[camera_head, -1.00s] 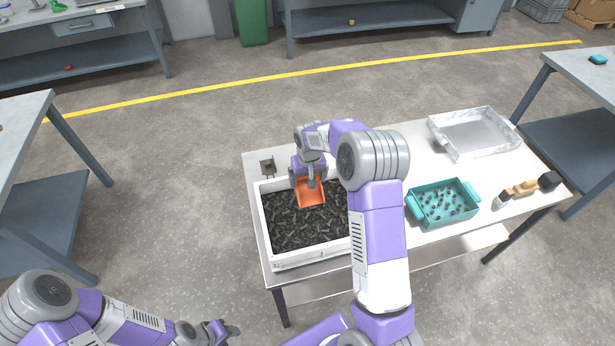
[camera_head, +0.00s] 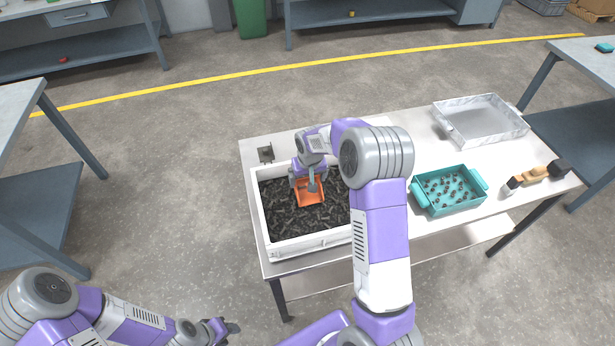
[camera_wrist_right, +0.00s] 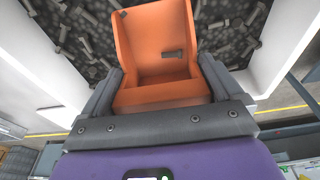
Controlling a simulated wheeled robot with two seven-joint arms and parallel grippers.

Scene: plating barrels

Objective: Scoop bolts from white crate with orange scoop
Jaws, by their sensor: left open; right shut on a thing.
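The white crate (camera_head: 289,247) stands at the left end of the table, with a layer of dark bolts (camera_head: 290,217) in it. The orange scoop (camera_head: 309,192) is over the back part of the crate, at the bolts. I cannot tell how deep the scoop's edge sits in the bolts. My left gripper (camera_head: 228,327) is open and empty, low at the left, away from the table.
A teal bin (camera_head: 448,207) with several parts in it stands right of my right arm. A clear grey tray (camera_head: 462,137) is at the back right. A brush-like tool (camera_head: 536,175) lies at the right end. A small dark block (camera_head: 265,153) is behind the crate.

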